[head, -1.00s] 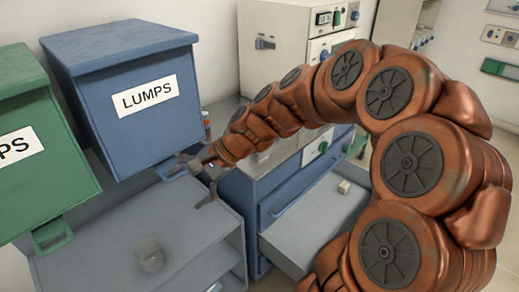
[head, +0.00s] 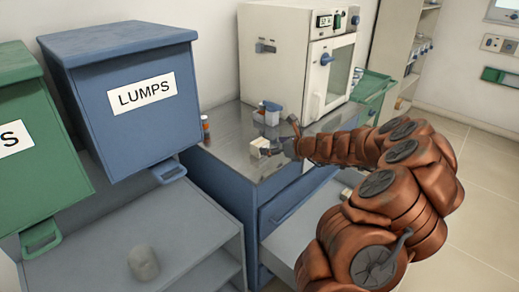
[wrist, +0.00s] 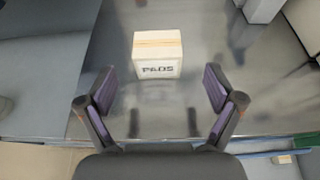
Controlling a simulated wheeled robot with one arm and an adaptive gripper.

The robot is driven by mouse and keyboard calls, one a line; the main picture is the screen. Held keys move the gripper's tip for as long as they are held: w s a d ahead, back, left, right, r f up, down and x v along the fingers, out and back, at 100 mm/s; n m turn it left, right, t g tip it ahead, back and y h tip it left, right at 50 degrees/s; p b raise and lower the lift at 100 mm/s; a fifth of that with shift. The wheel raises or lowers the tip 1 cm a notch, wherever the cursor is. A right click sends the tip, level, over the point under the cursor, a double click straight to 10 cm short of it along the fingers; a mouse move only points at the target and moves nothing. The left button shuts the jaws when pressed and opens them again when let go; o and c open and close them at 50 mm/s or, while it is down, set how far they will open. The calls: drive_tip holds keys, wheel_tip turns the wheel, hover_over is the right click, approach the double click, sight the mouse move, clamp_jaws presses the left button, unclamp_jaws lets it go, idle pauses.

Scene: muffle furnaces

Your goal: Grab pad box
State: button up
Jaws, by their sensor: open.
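The pad box is a small cream box (wrist: 157,55) with a tan stripe and the word PADS, standing on the metal bench top in the wrist view. It also shows in the head view (head: 262,147), near the bench's front edge. My gripper (wrist: 158,90) is open and empty, with its two fingers spread to either side just short of the box. In the head view my gripper (head: 285,141) reaches in from the right, right beside the box. Whether a finger touches the box cannot be told there.
A white furnace (head: 300,55) stands behind on the bench (head: 228,145). A blue LUMPS bin (head: 130,100) and a green bin (head: 40,150) hang at left. An open drawer (head: 285,245) juts out below.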

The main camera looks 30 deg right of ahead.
sight(264, 146)
drive_tip(key=x, duration=0.5)
drive_tip(key=shift+s+a+f, duration=0.1)
drive_tip(key=shift+s+a, duration=0.05)
drive_tip(key=shift+a, duration=0.1)
drive_tip(key=shift+w+f, duration=0.25)
drive_tip(key=shift+w, duration=0.45)
drive_tip(key=shift+c, duration=0.3)
drive_tip(key=c, duration=1.2)
